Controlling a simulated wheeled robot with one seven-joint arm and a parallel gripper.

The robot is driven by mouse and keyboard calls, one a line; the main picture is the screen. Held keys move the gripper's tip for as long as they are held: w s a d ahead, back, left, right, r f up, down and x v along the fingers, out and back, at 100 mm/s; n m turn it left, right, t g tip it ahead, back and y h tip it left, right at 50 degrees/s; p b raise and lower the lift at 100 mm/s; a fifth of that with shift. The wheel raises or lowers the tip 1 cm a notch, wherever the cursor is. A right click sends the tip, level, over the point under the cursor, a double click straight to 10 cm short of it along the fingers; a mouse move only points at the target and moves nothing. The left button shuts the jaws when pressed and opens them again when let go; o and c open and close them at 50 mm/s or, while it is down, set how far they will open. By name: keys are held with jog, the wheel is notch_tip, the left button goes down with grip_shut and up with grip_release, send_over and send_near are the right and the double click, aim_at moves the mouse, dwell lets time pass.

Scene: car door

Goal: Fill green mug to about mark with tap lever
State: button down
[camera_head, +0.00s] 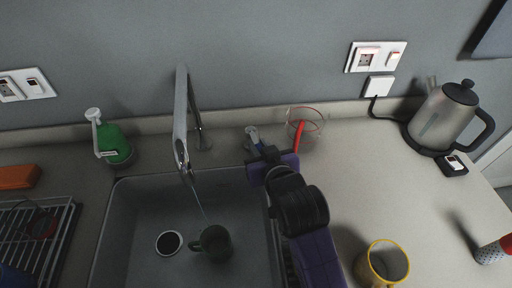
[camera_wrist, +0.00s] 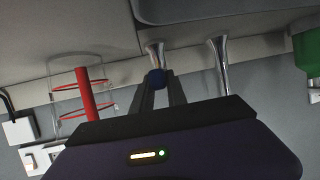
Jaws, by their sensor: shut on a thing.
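The green mug (camera_head: 213,243) stands in the grey sink below the spout of the chrome tap (camera_head: 181,120). A thin stream of water (camera_head: 201,208) runs from the spout to the mug. The water level and any mark inside cannot be made out. The tap lever (camera_head: 251,133) is a separate small chrome post right of the tap. Its blue end (camera_wrist: 154,80) shows between my fingers in the wrist view. My gripper (camera_head: 264,150) is shut on the lever. The tap's base also shows in the wrist view (camera_wrist: 219,68).
A clear measuring cup (camera_head: 310,122) with a red handle stands close right of my gripper. A yellow mug (camera_head: 384,264) and a kettle (camera_head: 443,118) stand on the right counter. A green soap bottle (camera_head: 112,142) and a dish rack (camera_head: 35,235) are at left.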

jog(key=shift+w+d+f+n+g+y, duration=0.25)
jog(key=shift+d+n+g+y, duration=0.15)
jog(key=shift+d+n+y, duration=0.25)
jog(key=shift+w+d+n+g+y, duration=0.15)
jog(key=shift+n+g+y, duration=0.25)
jog(key=shift+n+y, duration=0.25)
jog(key=shift+r, duration=0.1)
jog(key=c, duration=1.3)
grip_release()
jog(key=shift+r, duration=0.1)
jog(key=shift+b+v, duration=0.65)
jog(key=shift+v, duration=3.25)
